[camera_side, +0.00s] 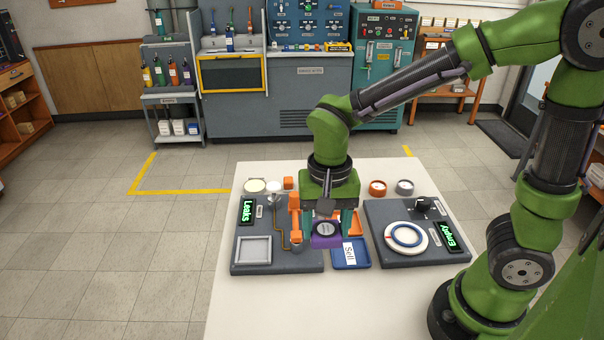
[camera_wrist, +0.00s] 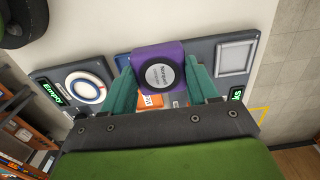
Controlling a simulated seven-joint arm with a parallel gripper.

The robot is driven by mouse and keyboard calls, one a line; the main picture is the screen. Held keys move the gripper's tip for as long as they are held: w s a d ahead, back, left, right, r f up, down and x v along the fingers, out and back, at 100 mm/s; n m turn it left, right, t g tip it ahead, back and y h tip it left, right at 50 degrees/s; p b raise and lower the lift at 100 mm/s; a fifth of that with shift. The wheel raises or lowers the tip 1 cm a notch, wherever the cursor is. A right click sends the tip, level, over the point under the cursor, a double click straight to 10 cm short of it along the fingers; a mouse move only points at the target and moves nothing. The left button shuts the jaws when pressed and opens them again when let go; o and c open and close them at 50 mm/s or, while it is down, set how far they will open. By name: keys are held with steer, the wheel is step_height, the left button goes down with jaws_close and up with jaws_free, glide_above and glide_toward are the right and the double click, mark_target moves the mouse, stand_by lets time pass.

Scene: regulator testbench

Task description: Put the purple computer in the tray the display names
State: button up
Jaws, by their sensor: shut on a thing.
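The purple computer (camera_side: 326,241) is a block with a round dark dial face; the wrist view shows it too (camera_wrist: 174,53). My gripper (camera_side: 327,222) is shut on it, with one teal finger on each side (camera_wrist: 162,80). The computer appears held up near the left edge of a blue tray (camera_side: 351,262) labelled "Sell". An orange tray (camera_side: 356,224) shows behind, partly hidden by my gripper; its label cannot be read. The left board's display (camera_side: 247,211) reads "Leaks" in green. The right board's display (camera_side: 451,237) reads "Empty".
The left board (camera_side: 279,266) carries a square grey frame (camera_side: 254,250), an orange fitting (camera_side: 295,203) and a bent pipe. The right board (camera_side: 405,254) carries a white disc with a blue ring (camera_side: 406,236) and a black knob. Small round parts (camera_side: 405,187) stand behind.

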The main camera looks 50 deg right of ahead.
mark_target(326, 228)
steer(key=shift+r, duration=2.35)
steer(key=w+d+f, duration=0.3)
steer(key=d, duration=0.5)
steer(key=w+d+f, duration=0.4)
steer(key=d, duration=0.4)
steer(key=f, duration=0.9)
steer(key=shift+s+d+f, duration=0.1)
steer(key=shift+s+f, duration=0.1)
steer(key=shift+f, duration=0.2)
steer(key=o, duration=1.2)
steer(key=shift+f, duration=0.15)
